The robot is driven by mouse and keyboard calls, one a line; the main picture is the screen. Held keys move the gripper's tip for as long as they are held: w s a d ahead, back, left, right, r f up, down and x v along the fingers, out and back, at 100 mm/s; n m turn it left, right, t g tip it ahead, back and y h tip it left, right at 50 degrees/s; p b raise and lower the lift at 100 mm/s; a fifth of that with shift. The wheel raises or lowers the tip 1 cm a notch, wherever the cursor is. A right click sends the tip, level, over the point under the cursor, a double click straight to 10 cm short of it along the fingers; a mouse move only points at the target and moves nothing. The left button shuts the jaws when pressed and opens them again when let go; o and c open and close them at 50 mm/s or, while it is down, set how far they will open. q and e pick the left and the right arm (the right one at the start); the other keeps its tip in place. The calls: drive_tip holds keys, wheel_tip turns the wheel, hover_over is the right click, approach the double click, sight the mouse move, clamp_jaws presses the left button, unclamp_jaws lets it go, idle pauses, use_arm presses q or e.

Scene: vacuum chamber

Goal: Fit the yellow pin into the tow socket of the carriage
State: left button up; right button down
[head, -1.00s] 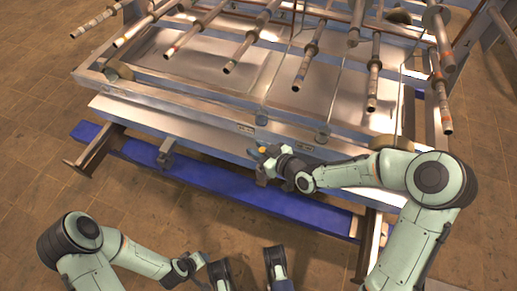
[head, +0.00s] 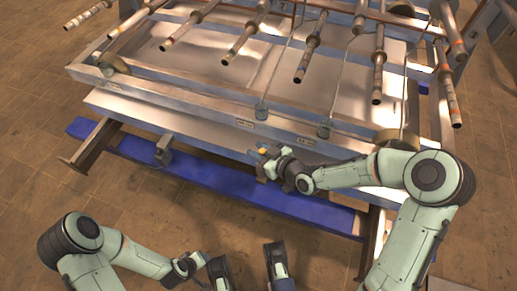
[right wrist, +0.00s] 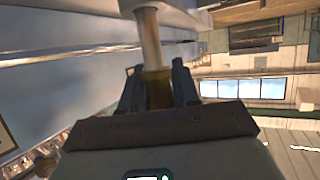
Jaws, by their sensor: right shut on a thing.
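The carriage (head: 210,122) is the large metal frame with a pale front plate, across the top of the head view. My right gripper (head: 265,157) is at its front edge, shut on the yellow pin (head: 263,151), of which only a small yellow tip shows there. In the right wrist view the pin (right wrist: 157,88) is yellow between the fingers, with a pale metal shaft beyond them. A small dark bracket (head: 164,150) is on the carriage's front edge to the left. I cannot make out the tow socket.
A long blue beam (head: 200,178) runs below the carriage's front edge, just under my right gripper. Several metal rods (head: 305,60) stick out over the carriage. Brown tiled floor (head: 100,195) is open in front and at the left.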

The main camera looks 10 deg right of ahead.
drive_tip(key=shift+f+b, duration=0.35)
drive_tip(key=shift+f, duration=0.3)
drive_tip(key=shift+f, duration=0.1)
idle(1.2)
drive_tip(key=shift+f+b, duration=1.05)
drive_tip(key=shift+f, duration=0.45)
drive_tip(key=c, duration=0.8)
unclamp_jaws()
drive_tip(key=shift+o, duration=0.2)
